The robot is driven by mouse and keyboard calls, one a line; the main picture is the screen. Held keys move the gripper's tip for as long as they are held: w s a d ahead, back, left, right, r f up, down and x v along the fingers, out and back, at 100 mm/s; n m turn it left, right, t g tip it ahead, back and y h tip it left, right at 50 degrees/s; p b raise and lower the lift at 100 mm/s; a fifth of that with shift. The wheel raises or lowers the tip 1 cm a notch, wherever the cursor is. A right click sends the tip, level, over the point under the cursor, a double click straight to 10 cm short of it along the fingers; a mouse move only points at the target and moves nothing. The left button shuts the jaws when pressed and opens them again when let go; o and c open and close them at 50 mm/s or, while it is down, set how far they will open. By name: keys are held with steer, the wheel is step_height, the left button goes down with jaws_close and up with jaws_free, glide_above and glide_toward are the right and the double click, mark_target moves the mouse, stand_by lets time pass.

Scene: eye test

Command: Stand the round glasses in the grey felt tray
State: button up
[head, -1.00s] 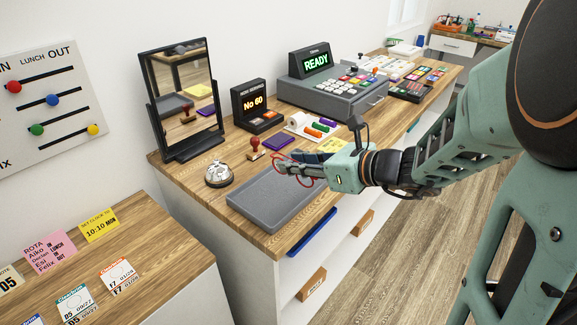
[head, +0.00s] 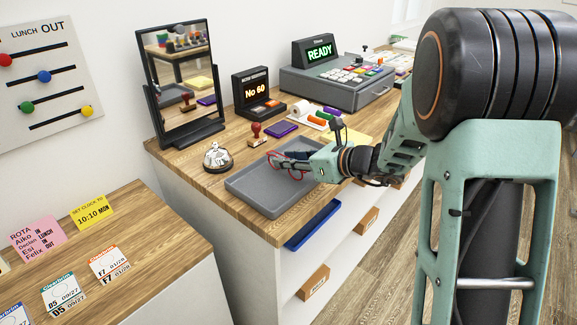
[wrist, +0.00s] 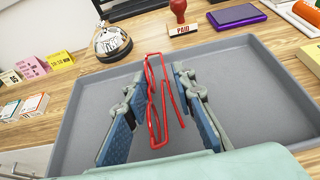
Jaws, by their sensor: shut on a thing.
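A pair of red-framed glasses (wrist: 152,104) is held between the two blue-padded fingers of my gripper (wrist: 160,82). In the head view the red frame (head: 298,174) hangs from my gripper (head: 283,160). The lens shape is hard to make out, as the glasses are seen nearly edge-on. The grey tray (head: 246,191) lies on the wooden counter, with the glasses over its right back part. The tray floor (wrist: 262,112) looks bare in the wrist view. I cannot tell whether the glasses touch it.
A bell (head: 217,158) stands left of the tray. A blue tray (head: 312,226) sticks out below the counter's front edge.

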steer(key=shift+f, duration=0.2)
steer(key=o, duration=0.9)
steer(key=shift+r, duration=0.2)
steer(key=p+v, duration=0.1)
steer(key=v, duration=1.1)
steer(key=shift+f, duration=0.1)
